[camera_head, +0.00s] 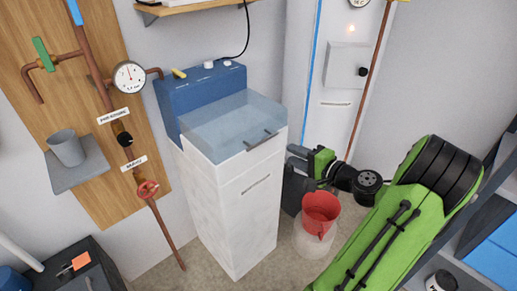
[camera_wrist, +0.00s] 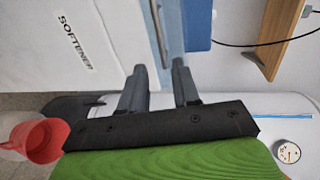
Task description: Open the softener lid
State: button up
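The softener (camera_head: 230,205) is a tall white cabinet with a blue back panel (camera_head: 205,90). Its translucent blue lid (camera_head: 232,122) lies closed over the top. A dark bar handle (camera_head: 262,140) sits at the lid's front edge. My gripper (camera_head: 297,155) is just right of the cabinet in the head view, apart from the handle. In the wrist view my gripper (camera_wrist: 160,68) is open and empty, its two fingers spread. The handle (camera_wrist: 157,30) shows beyond the fingertips, roughly in line with the gap. The "SOFTENER" label (camera_wrist: 76,43) is at upper left.
A red bucket (camera_head: 320,212) stands on a pale round base below my gripper. A shelf (camera_head: 180,8) hangs above. A dark shelf unit (camera_head: 485,215) is at right.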

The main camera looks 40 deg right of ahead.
aim_at(263, 140)
jog(key=w+f, duration=0.1)
jog(key=w, duration=0.3)
jog(key=w+b, duration=0.1)
jog(key=w, duration=0.4)
jog(key=w+f+b, duration=0.1)
jog(key=w, duration=0.3)
jog(key=shift+w+a+f, duration=0.2)
jog(key=shift+a+f, duration=0.05)
jog(key=shift+f, duration=0.1)
jog(key=shift+c, duration=0.3)
grip_shut()
